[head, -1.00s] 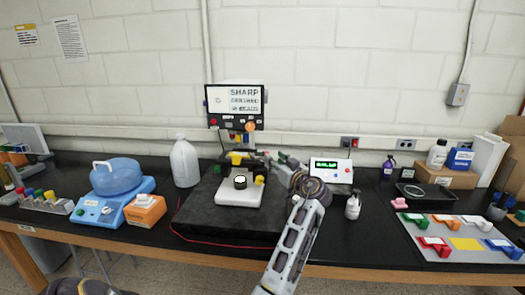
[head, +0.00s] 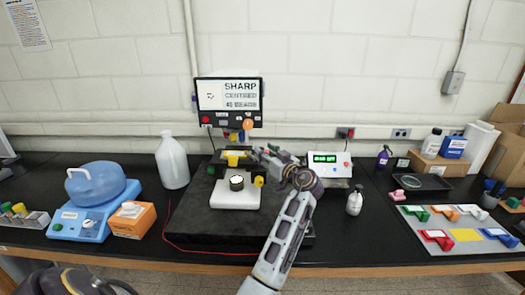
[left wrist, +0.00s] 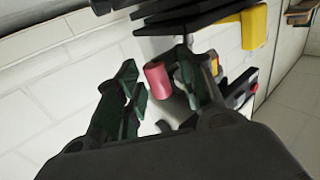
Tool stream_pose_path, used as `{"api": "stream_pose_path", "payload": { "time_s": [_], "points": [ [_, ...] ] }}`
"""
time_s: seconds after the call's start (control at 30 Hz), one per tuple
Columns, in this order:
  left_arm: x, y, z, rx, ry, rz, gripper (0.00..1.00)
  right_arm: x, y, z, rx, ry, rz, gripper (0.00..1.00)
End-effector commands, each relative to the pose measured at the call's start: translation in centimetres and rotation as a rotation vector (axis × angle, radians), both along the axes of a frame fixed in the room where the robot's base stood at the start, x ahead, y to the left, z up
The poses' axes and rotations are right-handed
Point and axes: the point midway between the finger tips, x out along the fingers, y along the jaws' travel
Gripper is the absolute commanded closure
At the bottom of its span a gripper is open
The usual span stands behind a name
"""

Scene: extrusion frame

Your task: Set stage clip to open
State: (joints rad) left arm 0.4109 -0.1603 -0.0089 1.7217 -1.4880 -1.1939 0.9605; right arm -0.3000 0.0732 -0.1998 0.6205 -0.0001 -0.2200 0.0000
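The microscope (head: 234,194) stands on a dark mat, with a white base, a screen (head: 229,95) on top and coloured objectives below it. A yellow piece (head: 233,154) sits at its stage; I cannot make out the stage clip or its setting. My left gripper (head: 259,157) is just right of the stage, pointing left. In the left wrist view its dark green fingers (left wrist: 163,92) are apart, with a red cylinder (left wrist: 158,80) visible between them; I cannot tell whether they touch it. A yellow block (left wrist: 254,26) shows beyond. My right gripper is not in view.
A white jug (head: 172,164) and a blue-lidded device (head: 95,185) stand left. A white box with a green display (head: 326,164) and a small bottle (head: 354,203) stand right of my arm. A grey board (head: 455,229) with coloured pieces lies farther right.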

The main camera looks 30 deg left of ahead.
Motion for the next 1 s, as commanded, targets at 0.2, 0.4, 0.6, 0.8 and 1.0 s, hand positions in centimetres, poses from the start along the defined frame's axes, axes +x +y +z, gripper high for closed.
{"api": "stream_pose_path", "payload": {
  "time_s": [0.2,0.4,0.6,0.8,1.0],
  "points": [
    [0.0,-0.1,0.0,0.0,0.0,0.0,0.61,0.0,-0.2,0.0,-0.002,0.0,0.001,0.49],
    [0.0,-0.1,0.0,0.0,0.0,0.0,0.71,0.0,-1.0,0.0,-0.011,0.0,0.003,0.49],
    [0.0,0.0,0.0,0.0,0.0,0.0,0.97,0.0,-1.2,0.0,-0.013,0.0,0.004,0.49],
    [0.0,0.0,0.0,0.001,0.0,-0.001,1.0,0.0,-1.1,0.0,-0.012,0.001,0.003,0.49],
    [-0.1,-0.1,0.0,0.002,-0.001,-0.017,1.0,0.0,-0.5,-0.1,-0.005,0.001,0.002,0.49]
  ]
}}
